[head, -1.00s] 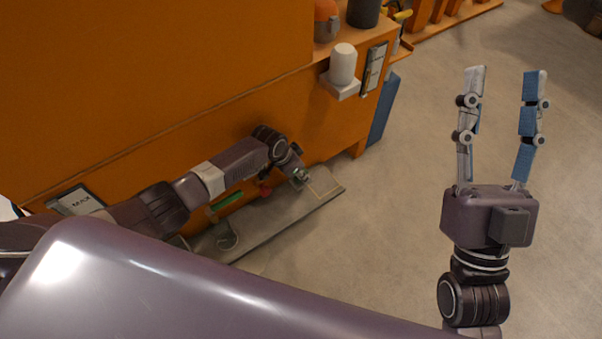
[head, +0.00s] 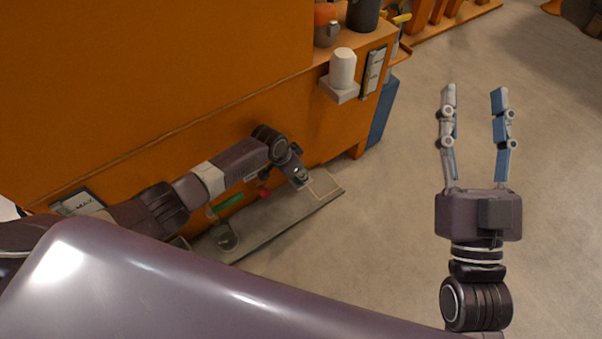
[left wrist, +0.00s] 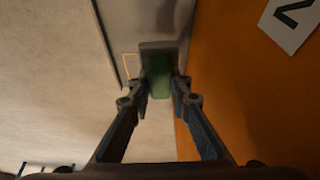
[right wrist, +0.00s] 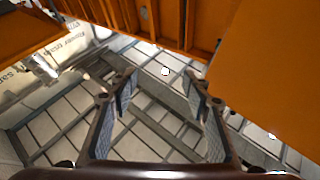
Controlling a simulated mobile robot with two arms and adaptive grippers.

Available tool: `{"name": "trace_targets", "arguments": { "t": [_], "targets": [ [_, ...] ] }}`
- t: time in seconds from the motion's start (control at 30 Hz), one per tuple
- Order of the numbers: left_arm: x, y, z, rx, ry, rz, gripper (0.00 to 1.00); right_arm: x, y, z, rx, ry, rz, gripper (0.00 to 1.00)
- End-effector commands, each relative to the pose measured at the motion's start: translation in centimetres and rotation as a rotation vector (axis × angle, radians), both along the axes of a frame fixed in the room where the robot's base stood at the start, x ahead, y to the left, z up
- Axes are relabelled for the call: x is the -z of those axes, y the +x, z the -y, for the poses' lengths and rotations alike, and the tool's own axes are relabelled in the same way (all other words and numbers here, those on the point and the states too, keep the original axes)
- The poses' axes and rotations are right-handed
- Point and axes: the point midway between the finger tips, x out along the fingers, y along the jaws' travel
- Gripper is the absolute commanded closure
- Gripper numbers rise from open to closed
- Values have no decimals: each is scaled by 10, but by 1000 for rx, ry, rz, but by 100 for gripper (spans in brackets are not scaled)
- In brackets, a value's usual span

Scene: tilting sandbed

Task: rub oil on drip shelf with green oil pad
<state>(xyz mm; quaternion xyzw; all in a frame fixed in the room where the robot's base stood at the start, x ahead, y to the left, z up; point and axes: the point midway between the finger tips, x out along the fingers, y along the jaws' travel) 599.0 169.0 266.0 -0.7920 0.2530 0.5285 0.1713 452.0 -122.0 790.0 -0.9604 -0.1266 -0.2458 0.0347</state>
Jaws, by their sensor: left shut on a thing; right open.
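The drip shelf is a long grey ledge (head: 285,220) low along the orange wall, with a thin yellow outline at its right end. My left gripper (head: 301,177) is over the shelf beside that outline, its fingers small and partly hidden in the head view. In the left wrist view my left gripper (left wrist: 160,86) is shut on the green oil pad (left wrist: 159,77), which has a dark grey block at its far end. The shelf (left wrist: 135,28) lies beyond it. I cannot tell whether pad and shelf touch. My right gripper (head: 474,97) is open and empty above the floor.
A green bar-shaped thing (head: 228,202), a small red thing (head: 264,192) and a round grey item (head: 226,240) are at the shelf's left part. A white cylinder (head: 342,68) stands on a small bracket above. The floor at right is clear.

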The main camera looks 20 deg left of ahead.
Motion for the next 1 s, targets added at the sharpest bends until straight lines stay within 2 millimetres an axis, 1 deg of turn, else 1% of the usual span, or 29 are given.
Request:
{"name": "trace_targets", "arguments": {
  "t": [0.27,0.5,1.0],
  "targets": [
    [-6,0,0,0,0,0,100,22,11,0,7,-33,-116,56],
    [-10,0,0,0,0,0,100,46,18,1,14,-63,-224,56],
    [-19,0,0,0,0,0,100,95,24,6,26,-122,-446,56]
  ]
}}
